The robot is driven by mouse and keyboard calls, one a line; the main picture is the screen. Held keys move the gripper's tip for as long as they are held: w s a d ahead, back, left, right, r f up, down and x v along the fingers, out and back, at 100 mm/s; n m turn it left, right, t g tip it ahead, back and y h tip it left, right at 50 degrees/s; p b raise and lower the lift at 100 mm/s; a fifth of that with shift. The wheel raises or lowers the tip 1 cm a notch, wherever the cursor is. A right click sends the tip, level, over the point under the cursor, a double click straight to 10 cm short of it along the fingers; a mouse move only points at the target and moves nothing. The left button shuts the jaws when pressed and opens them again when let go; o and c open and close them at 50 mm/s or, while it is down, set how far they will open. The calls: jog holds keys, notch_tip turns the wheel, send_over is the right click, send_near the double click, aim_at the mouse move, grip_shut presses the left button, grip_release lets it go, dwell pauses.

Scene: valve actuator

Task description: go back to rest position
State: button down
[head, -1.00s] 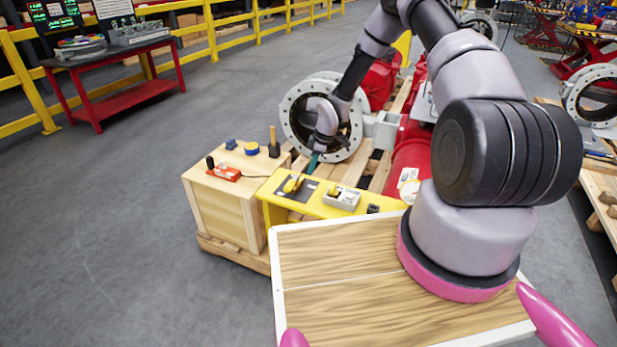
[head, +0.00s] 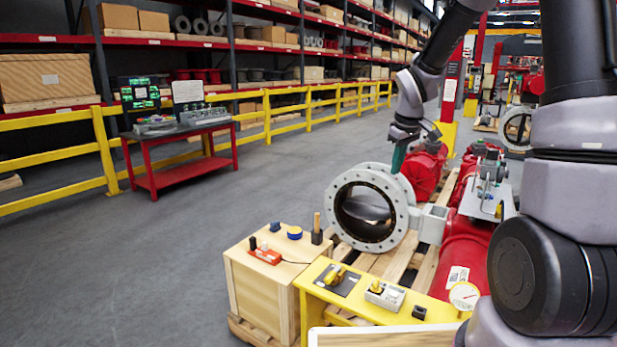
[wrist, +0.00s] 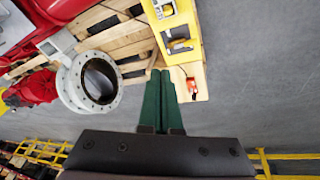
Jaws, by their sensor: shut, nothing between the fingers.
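My gripper (head: 398,158) hangs from my raised arm in the head view, in front of the red valve actuator and just above the rim of the round grey flanged valve body (head: 366,208). In the wrist view its green fingers (wrist: 158,88) are together with nothing between them. The valve body (wrist: 96,82) shows to the left of the fingers there. The yellow bench (head: 345,300) with a yellow-handled device (head: 336,275) and a grey box (head: 385,295) stands below and nearer. The red actuator (head: 465,250) lies on the pallet to the right.
A wooden box (head: 262,295) carries a red tool (head: 265,254), a blue round item (head: 294,233) and a wooden-handled tool (head: 317,229). A wooden pallet (head: 393,262) lies under the valve. A red table (head: 178,175) and yellow railing (head: 283,122) stand behind. Grey floor at left is clear.

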jog(key=s+r+m+t+y, duration=0.1)
jog(key=s+r+m, duration=0.4)
jog(key=s+r, duration=0.4)
jog(key=s+r+m+t, duration=0.2)
jog(key=s+r+m, duration=0.3)
jog(key=s, duration=1.1)
notch_tip(320, 180, up, 4)
jog(key=shift+s+d+f+t+y, duration=0.1)
jog(key=shift+s+d+t+y, duration=0.1)
jog(key=shift+s+t+y, duration=0.15)
